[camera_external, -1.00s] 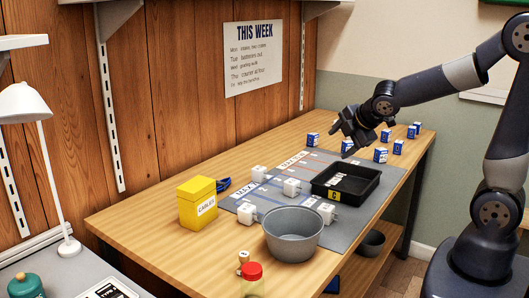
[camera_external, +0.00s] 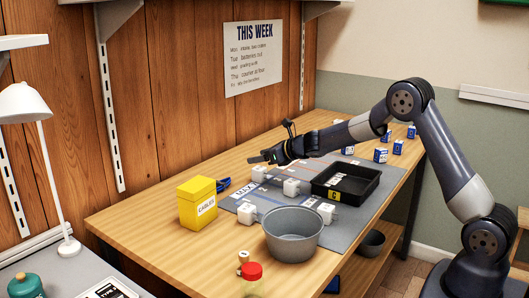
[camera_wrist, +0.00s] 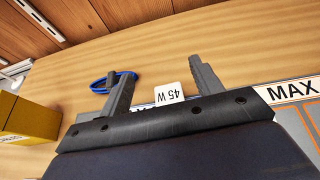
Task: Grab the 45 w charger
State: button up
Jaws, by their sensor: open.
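A white charger (camera_wrist: 170,94) marked "45 W" shows in the wrist view, its label upside down. My gripper (camera_wrist: 162,72) is open, with one finger on each side of the charger in the picture and neither seen touching it. In the external view my gripper (camera_external: 266,157) is over the back of the mat, just above a white charger (camera_external: 259,173) that appears to be this one. Other white chargers stand on the mat: one in the middle (camera_external: 291,187), one at the front left (camera_external: 247,214) and one behind the bowl (camera_external: 326,212).
A yellow cables box (camera_external: 197,202) and a blue cable (camera_external: 223,185) lie left of the grey mat (camera_external: 343,232). A black tray (camera_external: 368,192) is on the right. A grey bowl (camera_external: 292,234) stands in front. Blue-white boxes (camera_external: 381,155) stand at the far right.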

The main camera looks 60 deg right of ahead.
aim_at(264, 171)
jog(key=shift+f, duration=0.9)
notch_tip(264, 171, down, 4)
jog(key=shift+b, duration=1.2)
jog(key=shift+w+p, duration=0.7)
jog(key=shift+w, duration=0.2)
jog(key=shift+w+a+f, duration=0.1)
jog(key=shift+w+f, duration=0.1)
jog(key=shift+w, duration=0.25)
jog(key=c, duration=1.1)
